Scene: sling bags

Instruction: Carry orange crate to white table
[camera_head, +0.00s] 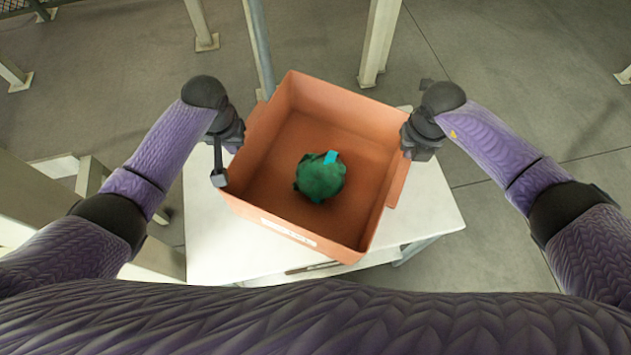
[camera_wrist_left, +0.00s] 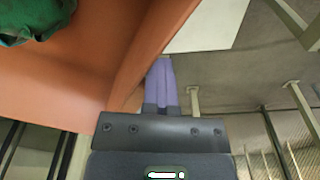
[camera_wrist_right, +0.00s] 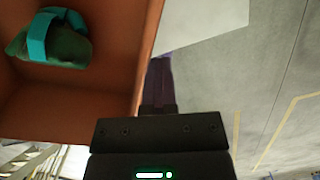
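The orange crate (camera_head: 345,108) is between my two grippers, over the white table (camera_head: 215,235). It is turned at an angle, and a green bag with a teal strap (camera_head: 320,178) lies inside. Whether the crate's bottom touches the table is hidden. My left gripper (camera_head: 222,150) is at the crate's left wall and my right gripper (camera_head: 408,145) at its right wall. In the left wrist view, two purple fingers (camera_wrist_left: 160,84) are close together along the wall's outer side. The right wrist view shows the same, with darker fingers (camera_wrist_right: 158,82). I see no wall between them.
Pale posts (camera_head: 380,40) and a thin grey pole (camera_head: 259,45) stand beyond the crate. A beige structure (camera_head: 40,195) is close at the left. The grey floor (camera_head: 520,60) at the right is mostly clear.

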